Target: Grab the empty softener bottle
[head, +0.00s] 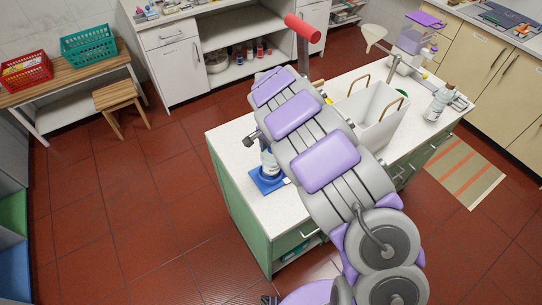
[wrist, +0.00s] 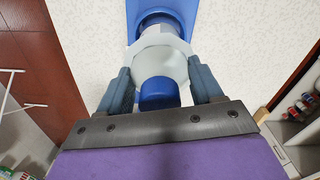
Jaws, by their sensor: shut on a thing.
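The softener bottle (wrist: 160,66) is pale and whitish with a blue cap (wrist: 158,95). It stands in a blue holder (wrist: 183,9) on the white counter. In the head view the bottle (head: 269,162) and the blue holder (head: 270,183) show at the counter's left end, partly covered by my arm. My gripper (wrist: 159,72) is shut on the bottle, with one dark finger on each side just below the cap. The bottle's contents cannot be told. In the head view my gripper is mostly hidden behind my arm.
A wooden stool (head: 120,97) and a bench with red (head: 25,72) and teal baskets (head: 89,48) stand left. Open red-tiled floor lies between.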

